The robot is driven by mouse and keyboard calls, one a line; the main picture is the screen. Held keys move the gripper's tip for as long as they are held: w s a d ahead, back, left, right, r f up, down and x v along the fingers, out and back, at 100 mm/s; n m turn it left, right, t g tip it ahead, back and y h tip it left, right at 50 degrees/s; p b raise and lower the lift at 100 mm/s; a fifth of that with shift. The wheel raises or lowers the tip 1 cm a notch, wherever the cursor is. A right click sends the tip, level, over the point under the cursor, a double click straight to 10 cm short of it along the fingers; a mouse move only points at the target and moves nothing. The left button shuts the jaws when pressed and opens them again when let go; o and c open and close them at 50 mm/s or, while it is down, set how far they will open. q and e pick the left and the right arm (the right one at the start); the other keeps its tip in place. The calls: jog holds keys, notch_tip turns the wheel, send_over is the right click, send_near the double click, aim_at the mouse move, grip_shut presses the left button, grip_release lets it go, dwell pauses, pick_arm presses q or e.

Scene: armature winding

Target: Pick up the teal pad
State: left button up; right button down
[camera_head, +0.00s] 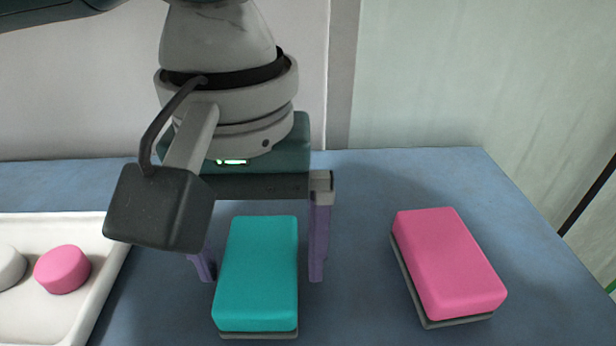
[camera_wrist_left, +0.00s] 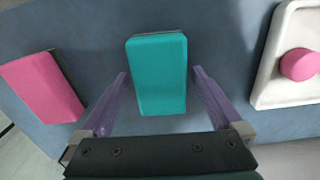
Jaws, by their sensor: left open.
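The teal pad (camera_head: 257,272) is a rounded block on a thin grey base, lying on the blue table in front of my left gripper. It also shows in the left wrist view (camera_wrist_left: 157,75), between and ahead of the fingertips. My left gripper (camera_head: 260,275) comes down from above with its purple fingers apart, one on each side of the pad. In the left wrist view the open gripper (camera_wrist_left: 159,78) shows a gap between each finger and the pad. I cannot tell the exact height of the fingertips above the table. My right gripper is not in view.
A pink pad (camera_head: 450,262) on a grey base lies to the right, with clear table between. A white tray (camera_head: 112,262) at the left holds a pink round piece (camera_head: 63,270) and a white one (camera_head: 10,266). A pale wall stands behind the blue table (camera_head: 360,185).

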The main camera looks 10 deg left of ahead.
aim_at(259, 258)
pick_arm(q)
jog(key=shift+f, duration=0.35)
jog(key=shift+c, duration=0.4)
jog(key=c, duration=1.1)
jog(key=shift+c, duration=0.2)
jog(key=shift+r, duration=0.15)
notch_tip(259, 258, up, 20)
jog(key=p, duration=0.4)
